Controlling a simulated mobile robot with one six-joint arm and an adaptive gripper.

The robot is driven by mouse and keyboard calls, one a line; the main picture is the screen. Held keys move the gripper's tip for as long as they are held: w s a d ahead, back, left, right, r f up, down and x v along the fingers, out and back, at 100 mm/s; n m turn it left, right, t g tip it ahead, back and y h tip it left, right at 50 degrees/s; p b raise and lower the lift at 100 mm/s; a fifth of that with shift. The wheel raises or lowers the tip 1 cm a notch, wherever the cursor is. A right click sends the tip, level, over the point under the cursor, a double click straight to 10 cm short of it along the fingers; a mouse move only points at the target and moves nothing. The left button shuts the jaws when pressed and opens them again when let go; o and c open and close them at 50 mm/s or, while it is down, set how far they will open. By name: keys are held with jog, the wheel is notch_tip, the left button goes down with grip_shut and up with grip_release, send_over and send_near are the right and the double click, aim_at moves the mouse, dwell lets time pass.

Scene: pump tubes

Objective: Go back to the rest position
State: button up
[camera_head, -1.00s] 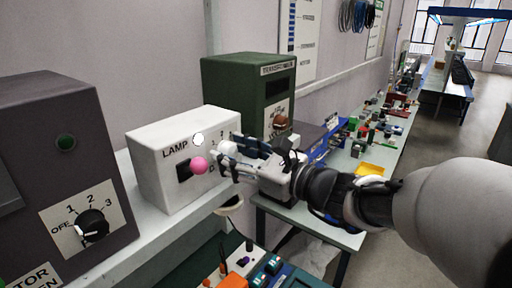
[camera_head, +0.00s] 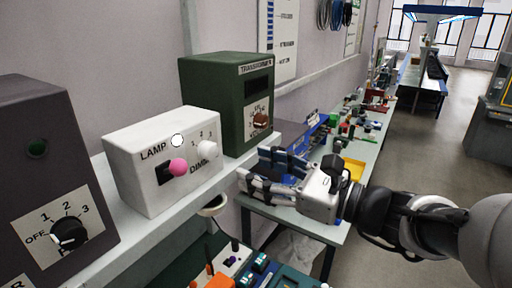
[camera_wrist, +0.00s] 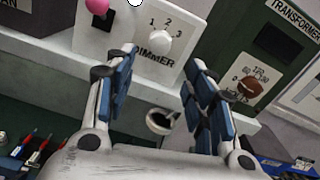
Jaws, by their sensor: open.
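My gripper (camera_head: 262,172) is open and empty in the head view, to the right of the white lamp box and apart from it. The wrist view shows both blue-padded fingers of my gripper (camera_wrist: 160,82) spread with nothing between them. The white lamp box (camera_head: 135,150) stands on the shelf with a pink knob (camera_head: 178,167) and a white dimmer knob (camera_head: 207,148). The dimmer knob (camera_wrist: 152,42) also shows beyond the fingertips in the wrist view. No marker of a rest position shows.
The green transformer box (camera_head: 215,95) with a brown knob stands behind the lamp box. A dark box (camera_head: 35,120) with a black dial stands at left. A cluttered bench (camera_head: 340,160) lies behind my gripper. A white cup-like thing (camera_head: 212,206) is below the shelf. Floor at right is open.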

jog(key=shift+s+d, duration=0.15)
jog(key=shift+d, duration=0.1)
jog(key=shift+f, duration=0.1)
jog(key=s+a+f+n+g+h+b, duration=0.2)
jog(key=s+f+n+g+h+b, duration=0.4)
jog(key=s+f+n, duration=0.7)
jog(key=s+d+f+n+h+b, duration=0.3)
jog(key=d+f+n+h+b, duration=0.1)
jog(key=d+f, duration=0.4)
jog(key=s+d+f+n+t+h+b, duration=0.1)
jog(key=s+d+f+n+h+b, duration=0.3)
jog(key=d+f, duration=0.4)
notch_tip(320, 180, down, 2)
jog(key=shift+s+f+n+h+b, duration=0.1)
jog(key=shift+s+n+h+b, duration=0.25)
jog(key=shift+h+b, duration=0.25)
jog(key=shift+w+d+t, duration=0.1)
jog(key=shift+d+t, duration=0.15)
jog(key=shift+t, duration=0.05)
